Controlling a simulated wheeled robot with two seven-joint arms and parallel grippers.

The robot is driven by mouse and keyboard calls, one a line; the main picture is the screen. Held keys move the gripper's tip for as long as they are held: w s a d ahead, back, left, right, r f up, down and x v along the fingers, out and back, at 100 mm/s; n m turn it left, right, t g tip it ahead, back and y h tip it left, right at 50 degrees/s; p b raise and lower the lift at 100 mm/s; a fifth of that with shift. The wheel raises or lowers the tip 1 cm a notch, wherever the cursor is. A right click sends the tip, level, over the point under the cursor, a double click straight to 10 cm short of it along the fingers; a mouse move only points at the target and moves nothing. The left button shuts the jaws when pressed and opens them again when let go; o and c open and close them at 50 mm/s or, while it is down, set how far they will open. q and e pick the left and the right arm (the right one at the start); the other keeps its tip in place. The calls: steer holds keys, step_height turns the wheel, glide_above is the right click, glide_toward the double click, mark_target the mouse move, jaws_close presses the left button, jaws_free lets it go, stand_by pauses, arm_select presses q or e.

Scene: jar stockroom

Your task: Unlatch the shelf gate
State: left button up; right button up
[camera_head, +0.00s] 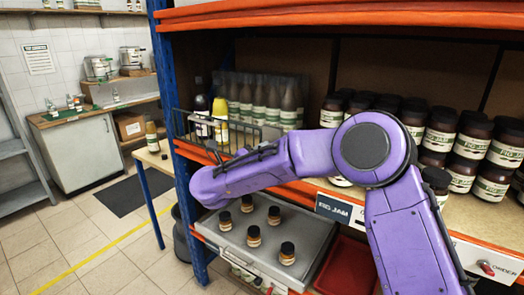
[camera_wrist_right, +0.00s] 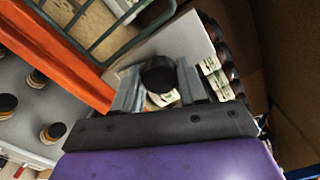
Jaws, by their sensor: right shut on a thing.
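The wire shelf gate (camera_head: 207,131) stands across the front of the left shelf section, before several bottles. Its dark green bars (camera_wrist_right: 95,25) also show at the top left of the right wrist view. I cannot make out its latch. My right gripper (camera_wrist_right: 157,82) is shut on a small jar (camera_wrist_right: 158,74) with a black lid and pale label, held between its fingers close to the gate. In the head view my purple right arm reaches left across the shelf front and hides the gripper and jar. My left gripper is in neither view.
Tall bottles (camera_head: 260,98) stand behind the gate. Dark-lidded jars (camera_head: 440,130) crowd the shelf on the right. A grey tray (camera_head: 310,240) below holds several small jars, with a red bin (camera_head: 345,268) beside it. The orange shelf edge (camera_wrist_right: 75,65) lies close to the gripper.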

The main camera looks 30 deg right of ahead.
steer(key=shift+n+p, duration=0.75)
steer(key=shift+n, duration=0.75)
steer(key=o, duration=1.1)
steer(key=shift+c, duration=0.2)
steer(key=shift+a, duration=0.1)
steer(key=b+v, duration=0.2)
steer(key=v, duration=0.8)
steer(key=shift+a+b, duration=0.2)
steer(key=shift+b, duration=0.2)
steer(key=shift+f, duration=0.1)
